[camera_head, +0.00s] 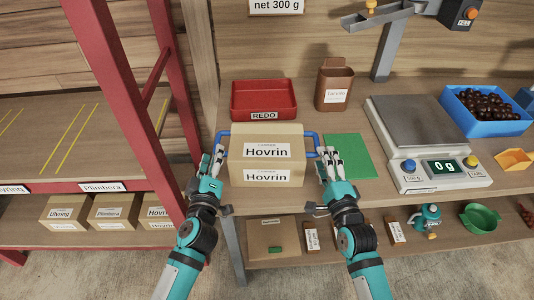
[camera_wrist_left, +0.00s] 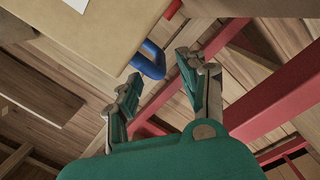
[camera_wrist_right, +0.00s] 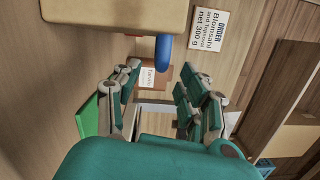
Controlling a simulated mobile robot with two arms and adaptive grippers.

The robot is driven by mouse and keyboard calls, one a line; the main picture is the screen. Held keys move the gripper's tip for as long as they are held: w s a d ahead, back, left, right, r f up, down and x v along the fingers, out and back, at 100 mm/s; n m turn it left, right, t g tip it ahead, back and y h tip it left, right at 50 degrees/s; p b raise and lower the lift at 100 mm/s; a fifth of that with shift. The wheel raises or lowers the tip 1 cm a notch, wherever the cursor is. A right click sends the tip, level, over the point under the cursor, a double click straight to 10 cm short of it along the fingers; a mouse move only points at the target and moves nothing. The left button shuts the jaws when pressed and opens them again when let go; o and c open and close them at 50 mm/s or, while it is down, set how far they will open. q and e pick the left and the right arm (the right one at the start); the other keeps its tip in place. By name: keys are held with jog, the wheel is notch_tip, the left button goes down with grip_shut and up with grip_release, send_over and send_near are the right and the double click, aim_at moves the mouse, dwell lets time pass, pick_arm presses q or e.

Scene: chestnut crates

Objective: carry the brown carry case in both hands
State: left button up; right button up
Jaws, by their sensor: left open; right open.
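The brown carry case (camera_head: 266,165) stands on the wooden table, with labels reading "Hovrin" on its top and front. It has a blue handle on each side: the left handle (camera_head: 221,141) and the right handle (camera_head: 314,139). My left gripper (camera_head: 218,154) is open at the left handle; in the left wrist view the blue handle (camera_wrist_left: 153,62) is just ahead of the spread fingers. My right gripper (camera_head: 325,155) is open at the right handle; in the right wrist view that handle (camera_wrist_right: 164,53) is ahead between the fingers. I cannot tell whether any finger touches a handle.
A red REDO tray (camera_head: 264,100) and a brown holder (camera_head: 334,86) stand behind the case. A green mat (camera_head: 348,156) and a scale (camera_head: 428,152) lie to the right. A red rack (camera_head: 112,90) stands close on the left. A lower shelf holds small items.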

aim_at(217, 140)
pick_arm(q)
jog(key=w, duration=0.6)
pick_arm(e)
jog(key=x, duration=0.6)
pick_arm(q)
grip_shut()
pick_arm(e)
jog(key=shift+f, duration=0.1)
grip_shut()
